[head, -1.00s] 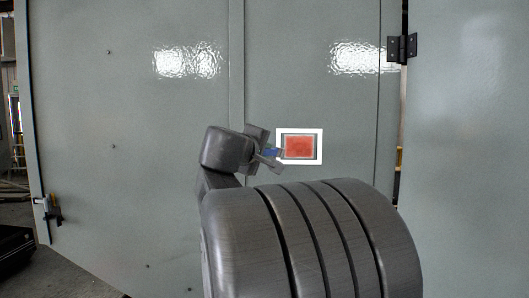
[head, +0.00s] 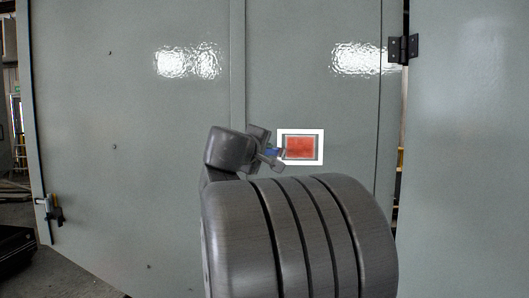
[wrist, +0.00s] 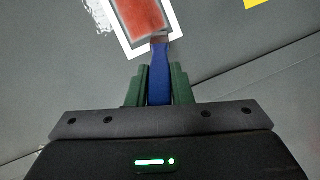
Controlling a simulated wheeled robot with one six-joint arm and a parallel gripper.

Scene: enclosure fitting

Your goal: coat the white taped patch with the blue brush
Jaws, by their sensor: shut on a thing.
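The white taped patch (head: 320,147) is on the grey enclosure panel, a white border around a mostly red area (head: 301,147) with grey showing at its edges. In the wrist view the patch (wrist: 125,40) is at the top, partly cut off. My gripper (wrist: 160,84) is shut on the blue brush (wrist: 158,62), whose handle lies between the green fingers. The brush tip is over the lower edge of the red area; I cannot tell whether it touches. In the head view my gripper (head: 275,158) is at the patch's left side, and the brush (head: 271,152) is mostly hidden.
The grey door panels (head: 140,120) stand upright, with a dark hinge (head: 403,49) at upper right and a latch (head: 52,212) at lower left. A yellow piece (wrist: 254,3) shows at the wrist view's top right. The panel around the patch is clear.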

